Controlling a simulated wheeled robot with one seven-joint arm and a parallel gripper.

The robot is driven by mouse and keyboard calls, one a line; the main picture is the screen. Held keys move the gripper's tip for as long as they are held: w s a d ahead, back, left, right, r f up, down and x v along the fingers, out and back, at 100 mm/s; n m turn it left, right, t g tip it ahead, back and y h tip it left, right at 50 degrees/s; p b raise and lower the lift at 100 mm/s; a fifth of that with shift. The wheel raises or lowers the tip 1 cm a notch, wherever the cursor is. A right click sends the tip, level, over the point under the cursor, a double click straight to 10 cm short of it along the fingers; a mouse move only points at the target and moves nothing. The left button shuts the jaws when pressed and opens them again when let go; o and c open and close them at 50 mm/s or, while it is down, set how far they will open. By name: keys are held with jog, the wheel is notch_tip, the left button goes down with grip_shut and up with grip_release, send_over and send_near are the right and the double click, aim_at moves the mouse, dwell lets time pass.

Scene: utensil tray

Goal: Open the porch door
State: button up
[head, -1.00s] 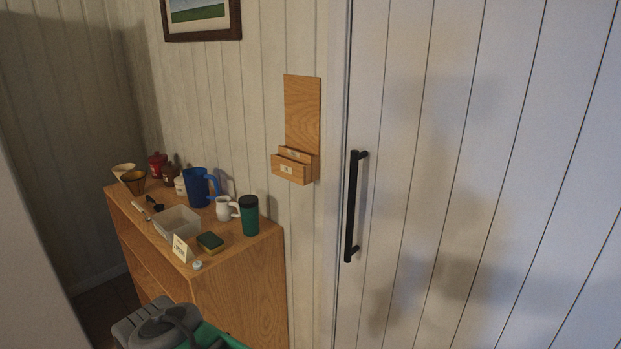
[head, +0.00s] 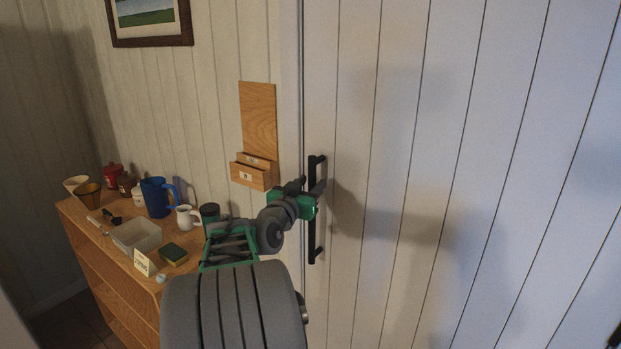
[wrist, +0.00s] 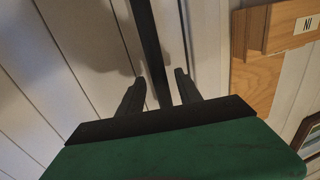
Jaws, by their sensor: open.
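The white plank door (head: 400,200) fills the right of the head view and appears closed against its frame. Its black vertical bar handle (head: 312,245) is near the door's left edge, and its middle is partly hidden behind my gripper. My gripper (head: 320,188) is raised at the upper half of the handle. In the wrist view the open fingers (wrist: 160,85) stand on either side of the handle bar (wrist: 150,50), with gaps visible, so the bar runs between them without being gripped.
A wooden wall holder (head: 256,150) hangs just left of the door frame; it also shows in the wrist view (wrist: 262,80). A wooden shelf (head: 100,262) at left bears a blue mug (head: 156,198), a white tray (head: 137,238), a sponge (head: 173,254) and several other items.

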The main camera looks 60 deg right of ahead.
jog(key=shift+d, duration=0.7)
jog(key=shift+c, duration=0.4)
grip_shut()
dwell(0.5)
